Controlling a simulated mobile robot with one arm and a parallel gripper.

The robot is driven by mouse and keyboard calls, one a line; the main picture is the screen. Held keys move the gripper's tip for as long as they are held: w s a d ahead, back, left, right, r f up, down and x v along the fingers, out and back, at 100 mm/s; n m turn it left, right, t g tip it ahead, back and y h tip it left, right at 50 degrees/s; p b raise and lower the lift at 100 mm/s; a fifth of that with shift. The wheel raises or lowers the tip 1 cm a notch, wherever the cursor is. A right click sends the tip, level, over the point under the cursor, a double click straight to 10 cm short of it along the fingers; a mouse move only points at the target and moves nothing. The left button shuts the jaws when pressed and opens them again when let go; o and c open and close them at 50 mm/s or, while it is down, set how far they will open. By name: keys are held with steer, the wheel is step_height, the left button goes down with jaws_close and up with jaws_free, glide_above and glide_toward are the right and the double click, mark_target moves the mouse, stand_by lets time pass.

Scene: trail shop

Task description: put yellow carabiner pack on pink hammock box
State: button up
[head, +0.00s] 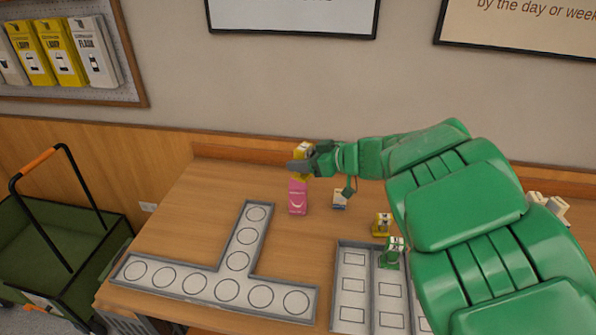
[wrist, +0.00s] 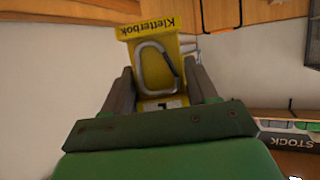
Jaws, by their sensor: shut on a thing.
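The yellow carabiner pack (wrist: 158,72) is between the fingers of my gripper (wrist: 162,90) in the wrist view, with a grey carabiner on its face and lettering along one edge. My gripper is shut on it. In the head view the pack (head: 303,150) shows at my gripper (head: 300,164), directly over the pink hammock box (head: 297,198). The pink box stands upright on the table. The pack's lower end is hidden by the fingers, so I cannot tell whether it touches the top of the box.
A white pack (head: 339,200) stands just right of the pink box. A yellow pack (head: 381,224) and a green one (head: 393,252) stand near the grey tray (head: 352,245). A green cart (head: 75,250) is at left.

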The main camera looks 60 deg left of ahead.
steer(key=shift+w+a+f, duration=0.8)
steer(key=shift+a+f, duration=0.6)
steer(key=shift+a, duration=0.2)
steer(key=shift+w+a+f, duration=0.85)
steer(key=shift+a+f, duration=0.55)
steer(key=shift+a, duration=0.15)
steer(key=shift+w+a+f, duration=0.8)
steer(key=shift+a+f, duration=0.6)
steer(key=shift+a, duration=0.2)
steer(key=shift+f, duration=1.55)
steer(key=shift+f, duration=0.15)
steer(key=o, duration=1.1)
steer(key=shift+r, duration=0.2)
steer(key=shift+v, duration=6)
